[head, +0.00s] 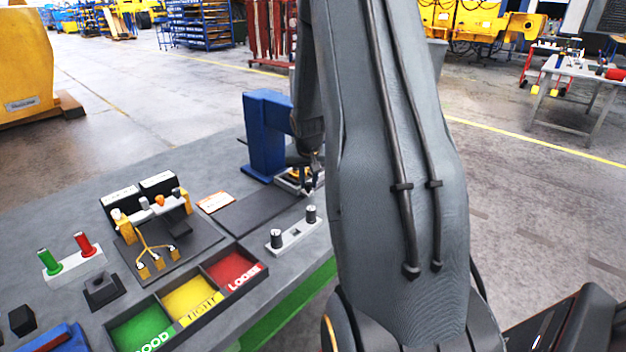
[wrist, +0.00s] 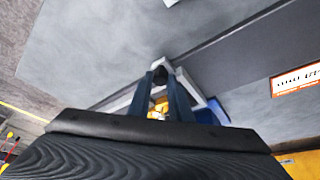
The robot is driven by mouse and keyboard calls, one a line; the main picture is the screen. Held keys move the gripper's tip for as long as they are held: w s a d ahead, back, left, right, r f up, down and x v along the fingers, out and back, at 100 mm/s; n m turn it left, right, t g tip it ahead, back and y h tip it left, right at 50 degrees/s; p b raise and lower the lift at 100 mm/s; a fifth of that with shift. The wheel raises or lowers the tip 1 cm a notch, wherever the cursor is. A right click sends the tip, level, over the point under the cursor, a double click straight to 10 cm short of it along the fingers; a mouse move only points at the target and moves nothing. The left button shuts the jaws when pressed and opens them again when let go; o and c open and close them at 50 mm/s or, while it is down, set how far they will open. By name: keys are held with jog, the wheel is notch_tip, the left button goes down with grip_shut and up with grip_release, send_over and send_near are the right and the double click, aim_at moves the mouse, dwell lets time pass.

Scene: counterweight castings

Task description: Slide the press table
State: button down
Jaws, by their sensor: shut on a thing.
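The blue press (head: 262,135) stands on the bench, left of my arm. The press table, a pale frame with a yellow part in it, shows at the foot of the press (head: 284,181), partly hidden by my gripper. In the wrist view the pale frame (wrist: 125,101) lies beyond the fingers, with the yellow part (wrist: 158,106) seen between them. My gripper (head: 308,189) is low at the near end of the table. In the wrist view my gripper (wrist: 161,75) is shut on a dark knob (wrist: 160,76) at the table's end.
A dark flat strip (head: 250,212) runs along the bench in front of the press. A white block with two dark pegs (head: 294,236) stands near the bench edge. Green, yellow and red sorting bins (head: 190,298) lie to the left. An orange-edged label card (head: 215,202) lies beside the strip.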

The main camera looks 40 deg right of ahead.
jog(key=shift+d, duration=0.2)
jog(key=c, duration=1.6)
grip_release()
jog(key=shift+d, duration=0.2)
jog(key=shift+a, duration=0.15)
jog(key=shift+r, duration=0.1)
jog(key=shift+b+v, duration=1.05)
jog(key=shift+v, duration=2.8)
